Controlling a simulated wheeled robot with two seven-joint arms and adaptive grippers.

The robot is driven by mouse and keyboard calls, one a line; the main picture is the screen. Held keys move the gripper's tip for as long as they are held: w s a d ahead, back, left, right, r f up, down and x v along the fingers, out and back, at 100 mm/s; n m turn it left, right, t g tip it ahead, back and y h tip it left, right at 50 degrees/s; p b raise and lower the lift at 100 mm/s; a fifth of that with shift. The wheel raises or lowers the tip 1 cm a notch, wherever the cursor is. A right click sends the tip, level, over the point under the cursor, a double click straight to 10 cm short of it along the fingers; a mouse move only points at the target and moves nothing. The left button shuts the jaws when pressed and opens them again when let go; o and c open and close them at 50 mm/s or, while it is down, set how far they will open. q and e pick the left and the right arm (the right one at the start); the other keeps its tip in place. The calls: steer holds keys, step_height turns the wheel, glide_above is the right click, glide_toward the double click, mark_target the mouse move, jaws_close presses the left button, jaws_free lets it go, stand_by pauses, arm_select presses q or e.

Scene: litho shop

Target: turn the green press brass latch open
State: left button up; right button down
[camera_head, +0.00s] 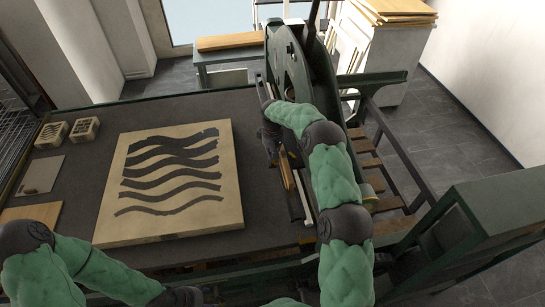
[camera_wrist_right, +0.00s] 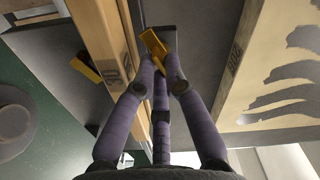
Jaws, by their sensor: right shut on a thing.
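The green press (camera_head: 290,62) stands at the back centre, with a large dark green wheel-like part and frame. My right gripper (camera_head: 270,138) reaches down beside it, at the right edge of the dark press bed. In the right wrist view my right gripper's fingers (camera_wrist_right: 160,66) are closed on the brass latch (camera_wrist_right: 152,42), a small yellow block at their tips. In the head view the gripper hides the latch. How far the latch is turned I cannot tell. My left gripper (camera_head: 188,297) is at the bottom edge, partly cut off, its fingers unclear.
A pale slab with dark wavy bands (camera_head: 180,185) lies on the bed (camera_head: 90,170), left of my right gripper. A wooden bar (camera_wrist_right: 103,35) runs close beside the fingers. Another yellow piece (camera_wrist_right: 84,67) is beyond it. Two small wooden boxes (camera_head: 84,129) sit far left.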

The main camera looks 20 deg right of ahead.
steer(key=m+b, duration=0.1)
steer(key=m, duration=0.4)
steer(key=shift+s, duration=0.1)
steer(key=shift+m, duration=0.4)
steer(key=c, duration=1.3)
jaws_free()
step_height(320, 180, up, 12)
